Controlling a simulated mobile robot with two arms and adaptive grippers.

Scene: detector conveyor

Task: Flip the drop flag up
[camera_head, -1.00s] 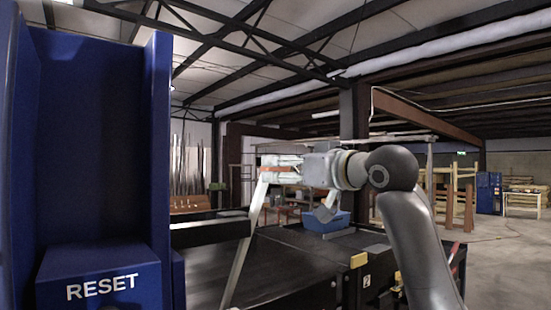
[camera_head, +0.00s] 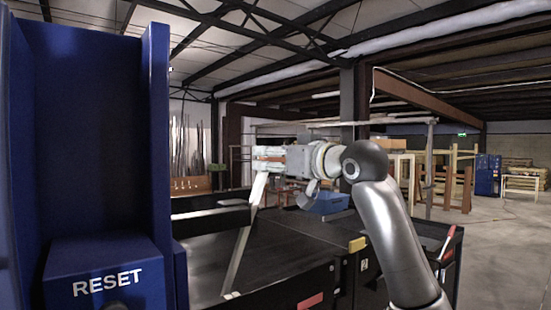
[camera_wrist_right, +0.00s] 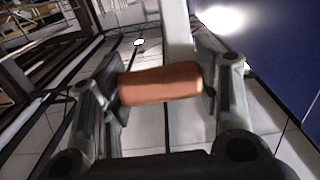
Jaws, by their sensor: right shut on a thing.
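The drop flag is a pale bar (camera_head: 244,238) in the head view, leaning up from the conveyor's near side with its upper end tilted right. Its orange-brown handle (camera_wrist_right: 160,84) crosses the middle of the right wrist view. My right gripper (camera_head: 268,160) is shut on this handle at the top of the bar; the wrist view shows a finger pad at each end of the handle. My left gripper is not in view.
A blue housing (camera_head: 158,170) with a RESET box (camera_head: 105,270) stands close on the left. The black conveyor (camera_head: 290,250) runs behind the flag, with a blue tray (camera_head: 328,204) farther along. Open floor (camera_head: 500,245) lies on the right.

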